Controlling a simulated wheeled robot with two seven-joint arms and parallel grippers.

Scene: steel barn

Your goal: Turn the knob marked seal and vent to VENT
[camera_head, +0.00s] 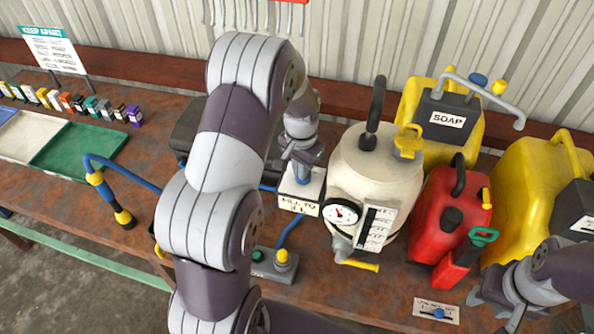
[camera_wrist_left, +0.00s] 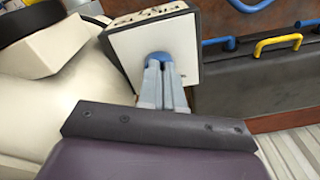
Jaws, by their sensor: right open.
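A white box (camera_head: 302,190) stands beside the cream tank, with black print on its front that I cannot fully read. It also shows in the left wrist view (camera_wrist_left: 125,50). A blue knob (camera_wrist_left: 160,57) sits on its face, and my left gripper (camera_head: 301,170) has its fingers close together on this knob, hiding part of it. A white plate (camera_head: 424,306) with another small blue knob (camera_head: 439,313) lies at the front right; its print is too small to read. I cannot tell which knob is marked seal and vent. My right gripper (camera_head: 497,308) is open and empty, right of that plate.
The cream tank (camera_head: 375,165) with a gauge (camera_head: 341,212) and yellow tap (camera_head: 361,265) stands right of the box. A red can (camera_head: 448,215) and yellow cans (camera_head: 530,190) crowd the right. Green tray (camera_head: 80,148) is left. My left arm hides the bench's middle.

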